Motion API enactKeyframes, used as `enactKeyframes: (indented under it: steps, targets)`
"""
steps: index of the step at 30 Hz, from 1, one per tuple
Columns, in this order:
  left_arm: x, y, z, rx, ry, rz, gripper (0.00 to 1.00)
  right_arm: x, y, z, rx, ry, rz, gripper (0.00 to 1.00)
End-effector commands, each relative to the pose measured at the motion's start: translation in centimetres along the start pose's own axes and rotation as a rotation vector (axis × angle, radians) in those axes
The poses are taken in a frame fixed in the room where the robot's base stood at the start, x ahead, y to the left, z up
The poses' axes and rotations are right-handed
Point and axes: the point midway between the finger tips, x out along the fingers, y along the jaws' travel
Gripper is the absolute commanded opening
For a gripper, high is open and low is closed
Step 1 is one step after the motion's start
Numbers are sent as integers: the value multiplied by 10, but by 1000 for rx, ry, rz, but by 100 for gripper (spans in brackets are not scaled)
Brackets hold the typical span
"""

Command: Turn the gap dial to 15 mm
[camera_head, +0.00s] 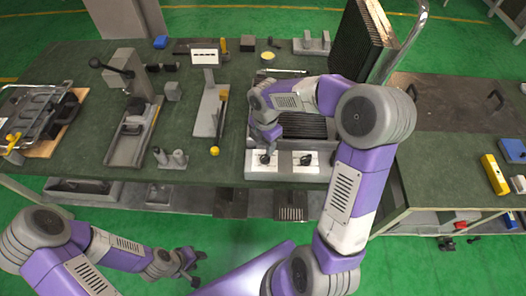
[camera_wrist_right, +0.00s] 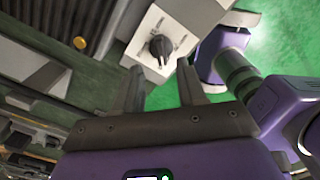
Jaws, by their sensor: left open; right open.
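The front of a heater unit has two white dial panels, each with a dark knob: a left dial (camera_head: 265,158) and a right dial (camera_head: 306,159). I cannot tell from the markings which one is the gap dial. My right gripper (camera_head: 266,147) is over the left dial, its fingers partly hidden in the head view. In the right wrist view a black dial (camera_wrist_right: 160,47) on a white panel lies ahead, between the open fingertips (camera_wrist_right: 160,68). Contact is not visible. My left gripper (camera_head: 190,267) is open and empty, low in front of the table.
The heater's dark ribbed bed (camera_head: 304,126) is behind the dials, and a black ribbed panel (camera_head: 361,40) stands at the back. A yellow case (camera_head: 494,174) lies at right.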

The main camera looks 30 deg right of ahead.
Motion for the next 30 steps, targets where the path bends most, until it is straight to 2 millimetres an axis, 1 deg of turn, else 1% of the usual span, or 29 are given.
enactKeyframes:
  steps: [1,3,9,14,21,22,27,30]
  targets:
    - [4,-2,0,0,0,0,43,12,-1,-1,1,3,-6,40]
    - [7,-3,0,0,0,0,43,24,-1,-1,1,3,-5,40]
    - [14,-5,0,0,0,0,43,52,-1,-1,3,3,-3,40]
    - [16,-6,-1,0,0,0,43,61,-1,-1,3,3,-3,40]
    - [15,-6,-1,0,0,0,43,61,-1,-1,3,3,-1,40]
    - [15,-6,-1,0,0,0,43,61,-1,-1,4,3,-1,39]
    - [15,-6,-1,0,0,0,43,61,-1,-1,4,3,-1,13]
    - [15,-6,-1,0,0,0,43,61,-1,-1,4,3,-1,0]
